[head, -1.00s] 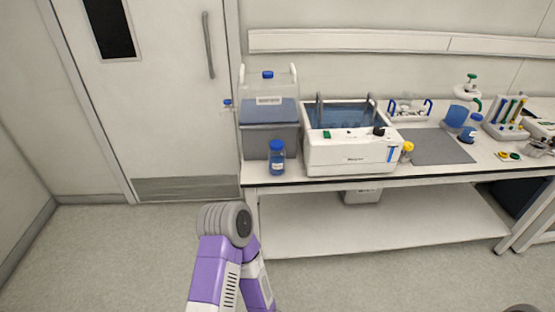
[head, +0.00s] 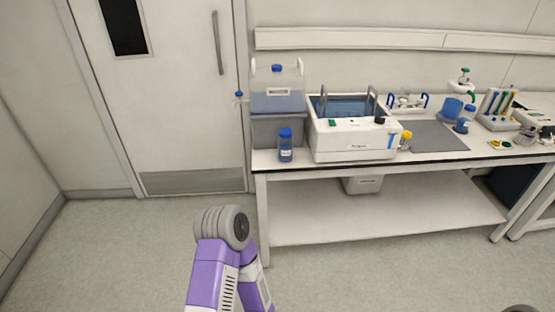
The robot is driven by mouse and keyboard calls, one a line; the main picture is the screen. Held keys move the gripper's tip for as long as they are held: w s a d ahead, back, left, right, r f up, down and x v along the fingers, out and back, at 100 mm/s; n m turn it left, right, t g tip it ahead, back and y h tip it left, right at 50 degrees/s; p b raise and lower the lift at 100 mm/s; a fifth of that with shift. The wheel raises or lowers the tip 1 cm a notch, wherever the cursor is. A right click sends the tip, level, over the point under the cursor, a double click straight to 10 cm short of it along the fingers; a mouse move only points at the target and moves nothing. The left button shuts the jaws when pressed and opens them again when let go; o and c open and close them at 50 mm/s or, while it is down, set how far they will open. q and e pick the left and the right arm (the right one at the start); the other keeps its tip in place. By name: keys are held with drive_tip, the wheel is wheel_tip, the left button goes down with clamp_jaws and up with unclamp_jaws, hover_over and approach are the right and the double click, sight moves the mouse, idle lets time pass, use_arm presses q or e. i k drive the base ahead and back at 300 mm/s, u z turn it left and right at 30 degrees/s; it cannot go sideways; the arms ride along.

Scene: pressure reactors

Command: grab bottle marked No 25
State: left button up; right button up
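A small bottle (head: 285,147) with a blue cap, blue liquid and a white label stands upright at the front left of the bench. Another blue-capped bottle (head: 465,121) stands upright farther right on the bench. Their labels are too small to read, so I cannot tell which one is marked No 25. Part of my purple and grey arm shows at the bottom centre, in front of the bench. Neither gripper is in view.
The white bench (head: 390,158) has a low shelf (head: 390,210). On it are a large clear carboy (head: 278,98), a white water bath (head: 355,140), a grey mat (head: 432,136) and a tube rack (head: 497,118). A door (head: 170,100) is at left; floor before the bench is clear.

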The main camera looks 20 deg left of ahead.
sight(286, 147)
drive_tip(key=z, duration=0.05)
drive_tip(key=k, duration=0.85)
drive_tip(key=u, duration=1.3)
drive_tip(key=i, duration=2.3)
drive_tip(key=z, duration=1.25)
drive_tip(key=i, duration=0.2)
drive_tip(key=z, duration=0.25)
